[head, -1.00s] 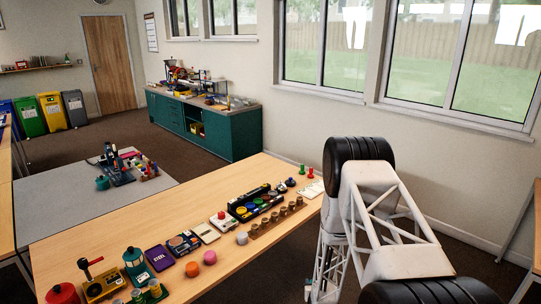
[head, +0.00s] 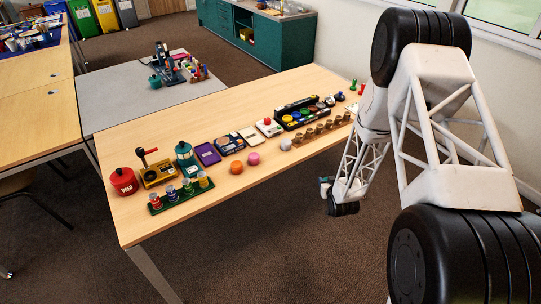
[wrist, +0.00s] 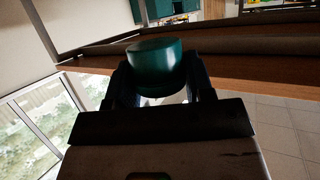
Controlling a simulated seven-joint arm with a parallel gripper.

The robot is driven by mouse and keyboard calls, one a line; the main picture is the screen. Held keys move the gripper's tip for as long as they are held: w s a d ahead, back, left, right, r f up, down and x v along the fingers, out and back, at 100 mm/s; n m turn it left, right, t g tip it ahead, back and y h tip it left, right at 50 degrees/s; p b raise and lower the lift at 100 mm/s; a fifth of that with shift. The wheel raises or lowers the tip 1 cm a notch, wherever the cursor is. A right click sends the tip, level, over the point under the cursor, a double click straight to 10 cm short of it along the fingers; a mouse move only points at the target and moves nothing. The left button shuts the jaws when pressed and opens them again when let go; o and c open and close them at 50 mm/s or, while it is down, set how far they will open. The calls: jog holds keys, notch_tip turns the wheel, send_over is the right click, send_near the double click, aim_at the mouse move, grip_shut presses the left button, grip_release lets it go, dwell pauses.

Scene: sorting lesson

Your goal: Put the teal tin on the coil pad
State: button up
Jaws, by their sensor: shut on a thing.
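A teal tin (wrist: 154,66) sits between the two fingers of my gripper (wrist: 157,78) in the wrist view, and the gripper is shut on it. The table row holds flat pads: a purple one (head: 207,154), a blue one with round marks (head: 229,143) and a grey one (head: 249,135). I cannot tell which is the coil pad.
The wooden table (head: 150,120) carries a red tin (head: 123,181), a yellow device with a lever (head: 158,173), a teal lantern (head: 186,158), a green rack of small jars (head: 181,193), loose discs and a black tray (head: 303,113). Its far strip is clear.

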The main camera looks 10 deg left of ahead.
jog(key=s+a+r+n+g+y, duration=0.2)
jog(key=s+a+r+n+y, duration=0.1)
jog(key=a+r, duration=0.4)
jog(key=s+a+r+n+g+y, duration=0.3)
jog(key=s+a+r, duration=0.5)
jog(key=a, duration=0.3)
jog(key=shift+a+r+n+g+y, duration=0.35)
jog(key=shift+n+y, duration=0.15)
jog(key=shift+n, duration=0.5)
jog(key=shift+f, duration=0.1)
send_over(270, 155)
jog(key=s, duration=0.2)
jog(key=shift+w+d+f, duration=0.1)
jog(key=shift+d+f, duration=0.3)
jog(key=shift+f, duration=0.25)
jog(key=shift+w+a+f, duration=0.1)
jog(key=shift+w+a, duration=0.25)
jog(key=shift+w, duration=0.4)
jog(key=shift+f, duration=1.55)
jog(key=shift+f, duration=0.15)
